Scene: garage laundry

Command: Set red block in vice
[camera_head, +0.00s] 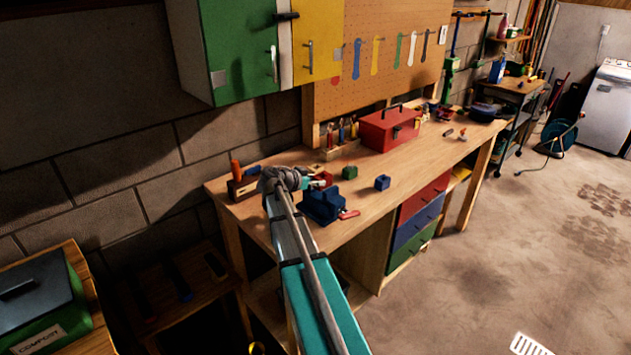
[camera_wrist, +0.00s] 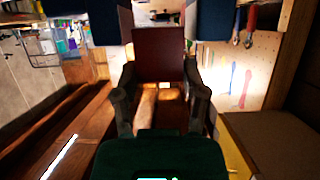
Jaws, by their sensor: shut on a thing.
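The red block (camera_wrist: 160,52) is between the two fingertips of my gripper (camera_wrist: 160,85) in the wrist view, and my gripper is shut on it. Dark blue vice jaws (camera_wrist: 106,22) show on both sides of the block's far end, with the other jaw at the right (camera_wrist: 213,20). I cannot tell whether the block touches either jaw. In the head view the blue vice (camera_head: 322,207) with a red handle stands near the bench's front edge. My wrist is just behind and left of it and hides most of my fingers.
On the wooden bench (camera_head: 430,162), a green block (camera_head: 349,172) and a blue block (camera_head: 382,182) stand right of the vice. A red toolbox (camera_head: 390,130) and a small tool rack (camera_head: 340,150) are behind. A wooden holder (camera_head: 240,188) is at the left. The right front of the bench is clear.

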